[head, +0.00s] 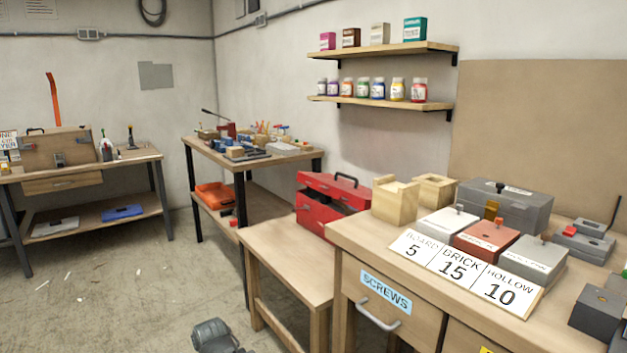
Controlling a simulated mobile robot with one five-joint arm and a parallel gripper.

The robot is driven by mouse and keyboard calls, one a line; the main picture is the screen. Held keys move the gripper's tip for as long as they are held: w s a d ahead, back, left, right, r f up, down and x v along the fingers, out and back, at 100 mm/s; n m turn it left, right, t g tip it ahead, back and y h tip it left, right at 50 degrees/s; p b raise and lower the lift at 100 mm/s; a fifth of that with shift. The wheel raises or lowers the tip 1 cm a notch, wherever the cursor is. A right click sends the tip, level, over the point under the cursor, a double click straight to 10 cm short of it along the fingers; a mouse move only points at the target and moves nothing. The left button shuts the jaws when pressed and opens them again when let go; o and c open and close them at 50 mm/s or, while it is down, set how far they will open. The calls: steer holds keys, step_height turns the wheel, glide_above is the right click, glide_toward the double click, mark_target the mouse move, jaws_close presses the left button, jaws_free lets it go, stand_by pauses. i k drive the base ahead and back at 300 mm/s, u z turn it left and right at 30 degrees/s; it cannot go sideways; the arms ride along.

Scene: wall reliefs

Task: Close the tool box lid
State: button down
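A red tool box (318,216) stands on the low wooden table right of centre. Its red lid (335,184) has a black handle on top. The lid is partly raised, with a dark gap between it and the box body. The inside is too dark to make out. A dark grey part at the bottom edge looks like my own arm, well below and left of the tool box and apart from it. No gripper fingers show.
Right of the tool box, a higher wooden bench (362,248) holds wooden blocks, a grey case (505,207), sample blocks and a number card (465,272). Behind it stands a cluttered workbench (205,153). The floor (110,290) at left is mostly clear, with small scraps.

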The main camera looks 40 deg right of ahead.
mark_target(355, 195)
steer(key=u, duration=0.3)
steer(key=i, duration=1.45)
steer(key=z, duration=0.25)
